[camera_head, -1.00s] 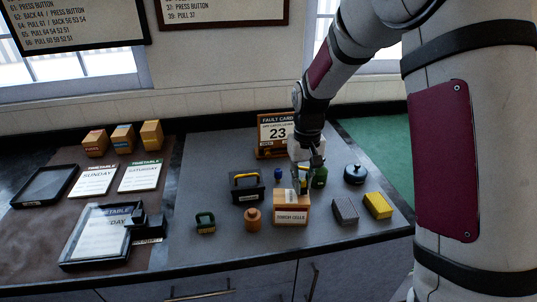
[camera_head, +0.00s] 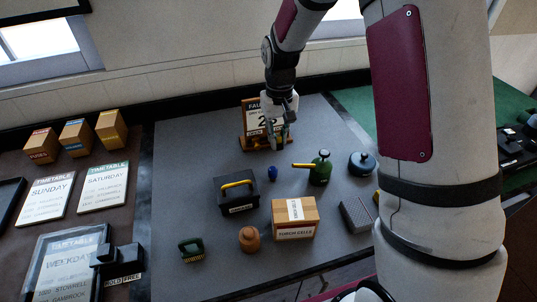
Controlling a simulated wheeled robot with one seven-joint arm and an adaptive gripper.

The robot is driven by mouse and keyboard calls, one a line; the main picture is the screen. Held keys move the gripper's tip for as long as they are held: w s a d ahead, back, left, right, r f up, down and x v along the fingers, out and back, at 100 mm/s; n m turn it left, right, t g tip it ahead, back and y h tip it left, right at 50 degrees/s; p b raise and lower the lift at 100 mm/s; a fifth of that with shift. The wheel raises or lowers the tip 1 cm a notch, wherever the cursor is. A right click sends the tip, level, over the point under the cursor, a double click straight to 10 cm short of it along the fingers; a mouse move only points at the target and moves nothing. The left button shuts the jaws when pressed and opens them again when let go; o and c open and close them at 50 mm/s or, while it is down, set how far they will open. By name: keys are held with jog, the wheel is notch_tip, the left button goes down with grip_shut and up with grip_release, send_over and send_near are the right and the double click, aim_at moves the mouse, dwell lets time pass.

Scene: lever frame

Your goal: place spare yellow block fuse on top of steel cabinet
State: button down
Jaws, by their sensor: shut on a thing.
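My gripper (camera_head: 279,138) is in front of the fault card stand (camera_head: 250,128) at the back of the grey worktop mat. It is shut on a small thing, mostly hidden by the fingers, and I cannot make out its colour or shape. A yellow block (camera_head: 377,196) lies at the right of the mat, almost wholly hidden behind my arm. I cannot tell whether it is the spare fuse. I cannot make out a steel cabinet in this view.
On the mat are a black toolbox (camera_head: 238,196), a cardboard box (camera_head: 294,221), a green oil can (camera_head: 320,172), a blue-grey round tin (camera_head: 361,165), a grey block (camera_head: 356,216) and an orange-brown knobbed object (camera_head: 249,239). Timetable cards and fuse boxes (camera_head: 76,138) stand left.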

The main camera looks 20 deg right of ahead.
notch_tip(320, 180, down, 8)
jog(key=shift+f+p, duration=0.15)
jog(key=shift+p, duration=0.3)
jog(key=shift+f, duration=0.15)
jog(key=c, duration=1.5)
grip_release()
jog(key=shift+c, duration=0.2)
